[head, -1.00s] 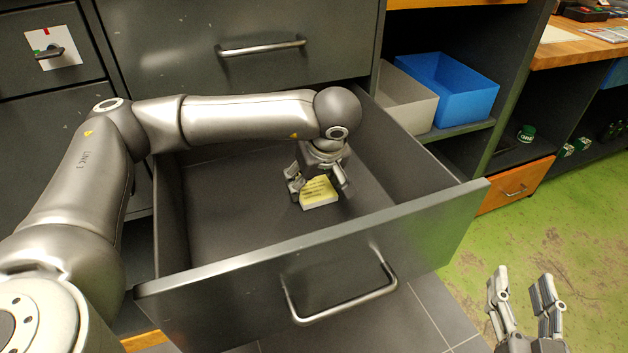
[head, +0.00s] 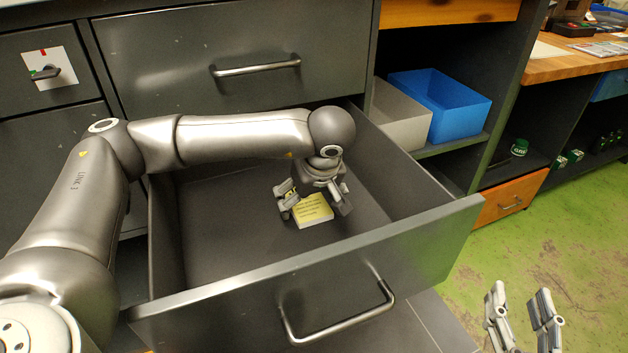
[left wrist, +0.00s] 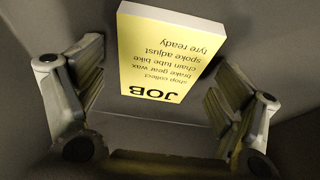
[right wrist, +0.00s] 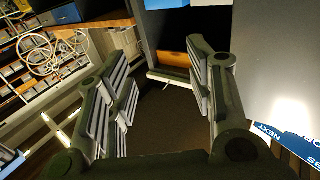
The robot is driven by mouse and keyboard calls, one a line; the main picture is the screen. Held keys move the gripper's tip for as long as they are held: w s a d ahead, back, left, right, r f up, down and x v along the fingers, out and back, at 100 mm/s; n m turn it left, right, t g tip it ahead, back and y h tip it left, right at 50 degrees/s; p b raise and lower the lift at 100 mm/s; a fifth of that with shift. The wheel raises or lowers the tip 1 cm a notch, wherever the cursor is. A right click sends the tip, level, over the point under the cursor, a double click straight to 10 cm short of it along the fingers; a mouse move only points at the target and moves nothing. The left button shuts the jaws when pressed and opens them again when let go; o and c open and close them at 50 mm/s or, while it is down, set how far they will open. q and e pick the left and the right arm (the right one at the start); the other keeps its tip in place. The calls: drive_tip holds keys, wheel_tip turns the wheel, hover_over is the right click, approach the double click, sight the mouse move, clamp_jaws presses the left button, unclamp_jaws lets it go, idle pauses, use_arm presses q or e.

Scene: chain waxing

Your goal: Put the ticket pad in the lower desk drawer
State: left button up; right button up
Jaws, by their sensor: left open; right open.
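The yellow ticket pad (head: 313,211) lies on the floor of the open lower desk drawer (head: 230,232), towards its right side. In the left wrist view the pad (left wrist: 165,55) shows printed lines and the word JOB. In the left wrist view a gap shows between each finger and the pad. My right gripper (head: 522,318) is open and empty, outside the drawer at the lower right.
The drawer front has a bar handle (head: 340,315). A shut drawer (head: 250,68) sits above it. A grey bin (head: 402,120) and a blue bin (head: 440,100) stand on a shelf at the right. Green floor (head: 540,240) is clear beyond.

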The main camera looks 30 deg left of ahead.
sight(314, 212)
use_arm(q)
drive_tip(key=p+v, duration=0.1)
drive_tip(key=v, duration=0.5)
drive_tip(key=shift+r+p, duration=0.2)
drive_tip(key=shift+p, duration=0.1)
drive_tip(key=shift+p+v, duration=0.6)
drive_tip(key=shift+v, duration=2.25)
use_arm(e)
drive_tip(key=s+d+f+g+h, duration=0.1)
drive_tip(key=s+f+g, duration=0.2)
drive_tip(key=f, duration=0.3)
drive_tip(key=s+d+f+g+h, duration=0.1)
drive_tip(key=s+d+f+g, duration=0.1)
drive_tip(key=f+g, duration=0.3)
drive_tip(key=shift+s+d+f, duration=0.2)
drive_tip(key=shift+s+f, duration=0.35)
